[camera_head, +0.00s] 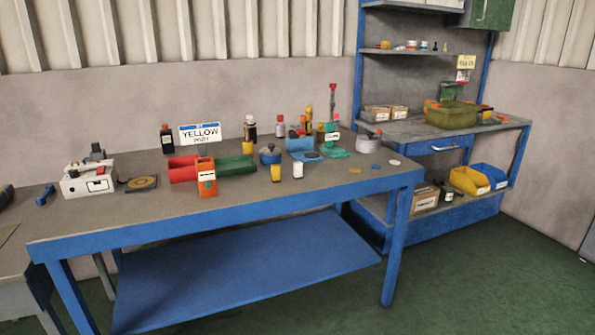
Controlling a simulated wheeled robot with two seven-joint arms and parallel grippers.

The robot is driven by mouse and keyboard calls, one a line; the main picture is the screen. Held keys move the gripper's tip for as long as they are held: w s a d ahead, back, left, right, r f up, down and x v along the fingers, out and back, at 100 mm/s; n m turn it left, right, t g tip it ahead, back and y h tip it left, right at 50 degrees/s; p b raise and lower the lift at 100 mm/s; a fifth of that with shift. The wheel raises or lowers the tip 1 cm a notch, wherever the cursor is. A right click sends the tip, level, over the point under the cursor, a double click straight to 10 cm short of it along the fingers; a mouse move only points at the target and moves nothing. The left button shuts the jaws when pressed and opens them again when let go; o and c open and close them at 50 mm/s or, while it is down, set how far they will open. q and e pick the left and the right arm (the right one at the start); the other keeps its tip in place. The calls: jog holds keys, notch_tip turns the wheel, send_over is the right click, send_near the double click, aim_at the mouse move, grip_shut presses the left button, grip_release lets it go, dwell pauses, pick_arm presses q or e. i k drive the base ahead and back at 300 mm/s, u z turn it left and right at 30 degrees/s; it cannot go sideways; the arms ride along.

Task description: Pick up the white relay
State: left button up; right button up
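A small white upright piece (297,170) stands near the front right part of the blue-framed workbench (330,187). It looks like the white relay, but it is too small to be sure. A similar yellow piece (275,173) stands just to its left, apart from it. Neither of my grippers is in view, and nothing is seen holding the white piece.
An orange device (207,178), red bin (182,169) and green bin (235,165) stand left of the white piece. A blue bin (299,146) and green stand (333,143) are behind it. Bare benchtop lies in front. A white machine (88,184) sits far left.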

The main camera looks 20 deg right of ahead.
aim_at(298, 166)
jog(key=z, duration=0.25)
jog(key=i, duration=0.45)
jog(key=z, duration=0.75)
jog(key=i, duration=1.25)
jog(key=u, duration=0.05)
